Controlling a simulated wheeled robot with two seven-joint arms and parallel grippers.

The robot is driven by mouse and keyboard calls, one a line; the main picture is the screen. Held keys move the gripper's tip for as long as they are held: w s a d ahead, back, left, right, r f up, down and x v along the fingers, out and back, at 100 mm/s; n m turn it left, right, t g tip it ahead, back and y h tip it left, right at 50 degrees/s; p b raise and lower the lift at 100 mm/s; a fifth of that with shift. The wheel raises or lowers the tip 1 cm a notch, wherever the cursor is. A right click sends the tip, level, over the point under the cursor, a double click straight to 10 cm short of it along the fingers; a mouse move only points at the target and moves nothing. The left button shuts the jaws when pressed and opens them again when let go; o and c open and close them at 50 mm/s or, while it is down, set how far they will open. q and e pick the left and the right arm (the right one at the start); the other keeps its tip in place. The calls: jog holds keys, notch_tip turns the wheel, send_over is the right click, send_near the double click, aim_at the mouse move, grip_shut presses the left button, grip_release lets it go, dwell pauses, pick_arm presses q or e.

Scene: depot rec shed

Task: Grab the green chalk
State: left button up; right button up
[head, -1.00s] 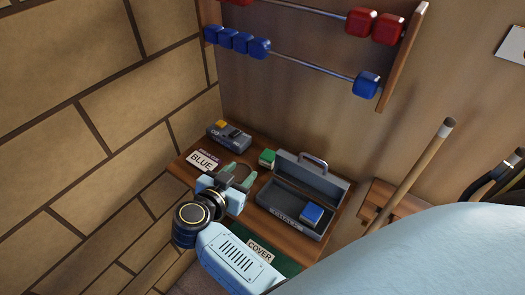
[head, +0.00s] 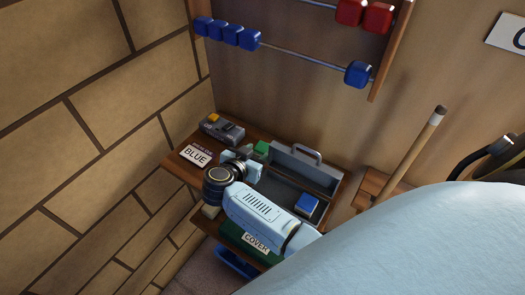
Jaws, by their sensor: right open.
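The green chalk (head: 262,147) is a small green cube on the wooden shelf, just left of the grey toolbox. My right gripper (head: 246,152) is open and close to the left side of the green chalk. Its wrist and forearm cover part of the shelf and the toolbox front, and I cannot tell whether the fingers touch the chalk. My left gripper is not in view.
The open grey toolbox (head: 325,176) holds a blue cube (head: 307,205). A green COVER piece (head: 236,236) is in front. A wooden pole (head: 412,152) leans at right.

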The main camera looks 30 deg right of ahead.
jog(key=shift+x, duration=0.75)
jog(key=c, duration=0.6)
jog(key=shift+c, duration=0.2)
jog(key=shift+r, duration=0.15)
